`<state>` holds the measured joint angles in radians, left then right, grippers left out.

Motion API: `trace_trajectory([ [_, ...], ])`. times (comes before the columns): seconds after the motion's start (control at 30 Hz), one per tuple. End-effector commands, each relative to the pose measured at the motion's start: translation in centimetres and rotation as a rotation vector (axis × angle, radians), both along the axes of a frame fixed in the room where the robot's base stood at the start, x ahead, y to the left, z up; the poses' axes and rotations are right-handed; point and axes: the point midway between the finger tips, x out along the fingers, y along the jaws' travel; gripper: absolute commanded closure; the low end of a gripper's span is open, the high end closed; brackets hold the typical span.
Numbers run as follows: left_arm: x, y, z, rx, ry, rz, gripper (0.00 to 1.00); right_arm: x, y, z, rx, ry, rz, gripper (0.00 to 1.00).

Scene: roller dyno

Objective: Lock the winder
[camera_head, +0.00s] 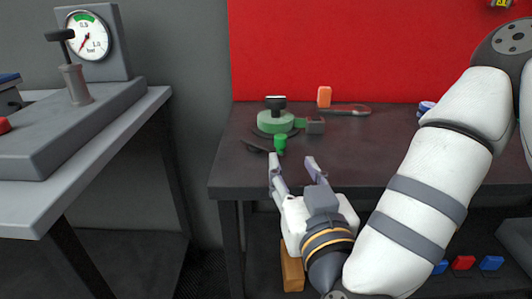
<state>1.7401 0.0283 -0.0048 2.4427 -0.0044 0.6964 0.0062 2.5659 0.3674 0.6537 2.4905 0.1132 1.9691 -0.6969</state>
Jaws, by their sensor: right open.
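A green round device with a black knob on top, which looks like the winder (268,122), stands on the dark table near its left end. A small bright green piece (280,143) hangs or stands at its front side; I cannot tell how it is attached. A dark block (315,126) sits at the device's right side. My right gripper (291,162) is open and empty, with its two fingers pointing away from me at the table's front edge, just nearer than the green piece. Nothing shows between the fingers. My left gripper is not in view.
The dark table (370,155) has an orange block (324,96) and a red-handled tool (348,110) behind the winder. A grey bench (90,165) with a pressure gauge (88,37) stands left across a gap. A red panel (340,50) rises behind.

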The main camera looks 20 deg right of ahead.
Motion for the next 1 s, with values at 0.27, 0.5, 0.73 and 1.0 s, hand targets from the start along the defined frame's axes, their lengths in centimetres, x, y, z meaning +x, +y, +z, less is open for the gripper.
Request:
trace_trajectory([
  [0.27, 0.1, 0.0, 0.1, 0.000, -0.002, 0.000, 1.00, 6.5, -0.8, 0.3, 0.001, -0.005, -0.004, 0.59],
  [0.5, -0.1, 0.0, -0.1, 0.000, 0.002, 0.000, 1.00, 10.7, -1.2, 0.2, 0.000, -0.001, -0.001, 0.59],
  [0.73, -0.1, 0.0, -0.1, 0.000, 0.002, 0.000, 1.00, 11.5, -1.3, 0.2, 0.000, 0.000, 0.001, 0.59],
  [1.0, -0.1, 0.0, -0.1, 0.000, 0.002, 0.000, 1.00, 11.4, -1.2, 0.2, 0.000, 0.000, 0.001, 0.96],
])
